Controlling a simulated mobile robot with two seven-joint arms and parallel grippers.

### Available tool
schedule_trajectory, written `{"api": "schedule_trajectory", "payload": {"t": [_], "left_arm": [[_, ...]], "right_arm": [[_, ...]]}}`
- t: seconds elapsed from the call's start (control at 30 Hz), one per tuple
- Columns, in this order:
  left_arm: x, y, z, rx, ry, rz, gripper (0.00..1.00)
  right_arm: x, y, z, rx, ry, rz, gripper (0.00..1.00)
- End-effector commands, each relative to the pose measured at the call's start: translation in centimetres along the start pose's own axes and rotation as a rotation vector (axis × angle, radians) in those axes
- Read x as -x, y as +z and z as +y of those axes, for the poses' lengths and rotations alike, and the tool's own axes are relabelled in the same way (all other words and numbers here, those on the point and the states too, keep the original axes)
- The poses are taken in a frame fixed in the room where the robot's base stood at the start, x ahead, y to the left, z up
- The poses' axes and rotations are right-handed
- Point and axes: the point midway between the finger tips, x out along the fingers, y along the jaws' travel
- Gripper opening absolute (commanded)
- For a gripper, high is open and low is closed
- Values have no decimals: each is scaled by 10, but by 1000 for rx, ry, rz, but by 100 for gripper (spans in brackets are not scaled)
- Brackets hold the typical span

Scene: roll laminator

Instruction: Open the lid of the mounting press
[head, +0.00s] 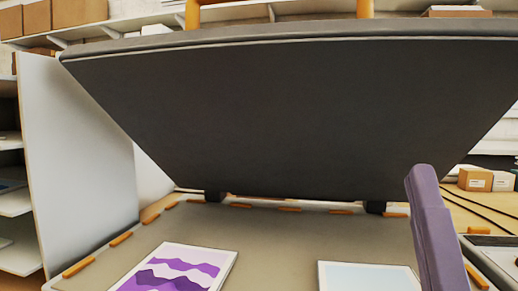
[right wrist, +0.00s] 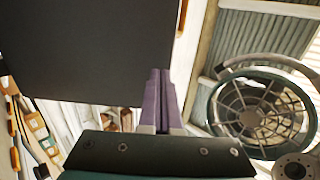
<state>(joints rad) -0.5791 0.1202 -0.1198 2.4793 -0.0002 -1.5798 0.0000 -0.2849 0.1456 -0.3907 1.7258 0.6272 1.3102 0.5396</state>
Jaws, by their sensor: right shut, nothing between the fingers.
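The press lid (head: 300,110) is a large dark panel, raised and tilted up above the bed, with its lower edge by two dark hinges at the back. My right gripper (head: 421,172) has purple fingers closed together and empty, in front of the lid's lower right part. In the right wrist view the shut fingers (right wrist: 159,76) point up beside the dark lid (right wrist: 90,50); whether they touch it I cannot tell. My left gripper is out of view.
A purple-patterned print (head: 175,268) and a pale blue print (head: 368,277) lie on the bed. Orange clips line the bed's edge. A white panel (head: 80,150) stands at left. Small boxes (head: 475,180) sit at right. A round fan-like grille (right wrist: 262,115) shows in the right wrist view.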

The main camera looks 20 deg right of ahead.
Motion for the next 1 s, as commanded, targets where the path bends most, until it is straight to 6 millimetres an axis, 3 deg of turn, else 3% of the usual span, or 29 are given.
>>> {"api": "schedule_trajectory", "payload": {"t": [0.17,0.7,1.0], "left_arm": [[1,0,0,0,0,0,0],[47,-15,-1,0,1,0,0],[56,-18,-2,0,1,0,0]], "right_arm": [[-6,-7,0,-8,-13,33,0],[-112,-9,-4,-5,-14,30,0],[-136,-10,-1,-4,-12,29,0]]}}
